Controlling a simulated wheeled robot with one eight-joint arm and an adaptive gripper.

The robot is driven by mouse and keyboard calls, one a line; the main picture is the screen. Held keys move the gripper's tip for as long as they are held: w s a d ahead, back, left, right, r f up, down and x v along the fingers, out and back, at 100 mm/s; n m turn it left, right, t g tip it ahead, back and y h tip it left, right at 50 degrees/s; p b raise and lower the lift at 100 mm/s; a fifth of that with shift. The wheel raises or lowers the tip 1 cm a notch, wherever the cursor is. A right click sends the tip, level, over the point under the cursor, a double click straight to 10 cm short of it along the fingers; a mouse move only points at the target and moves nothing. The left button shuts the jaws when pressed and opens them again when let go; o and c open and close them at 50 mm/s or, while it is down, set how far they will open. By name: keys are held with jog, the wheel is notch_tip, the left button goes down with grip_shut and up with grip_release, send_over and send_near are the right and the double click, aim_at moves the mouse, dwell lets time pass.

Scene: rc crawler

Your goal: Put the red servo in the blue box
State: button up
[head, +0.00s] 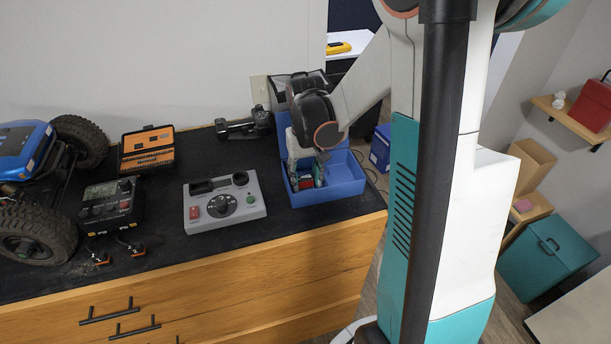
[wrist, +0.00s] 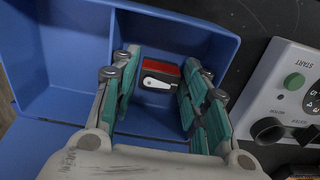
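The blue box (head: 345,188) stands at the right end of the black bench top, and its walls and divider also show in the wrist view (wrist: 65,60). The red servo (wrist: 160,72), with a white horn on top, lies inside the box in a compartment. A bit of its red also shows in the head view (head: 305,184). My gripper (head: 306,172) reaches down into the box. In the wrist view my gripper (wrist: 160,62) has its teal fingers apart, one on each side of the servo. A gap shows between the left finger and the servo; the right finger is close to it.
A grey control panel (head: 224,201) is just left of the box. A black meter (head: 110,205), an orange-and-black case (head: 147,148) and a blue crawler (head: 30,150) stand farther left. A dark device (head: 244,124) and a mesh bin (head: 284,90) are behind.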

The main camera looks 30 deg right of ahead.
aim_at(306, 179)
jog(key=shift+r, duration=0.15)
notch_tip(306, 179, up, 12)
jog(key=p, duration=0.2)
dwell(0.5)
dwell(0.9)
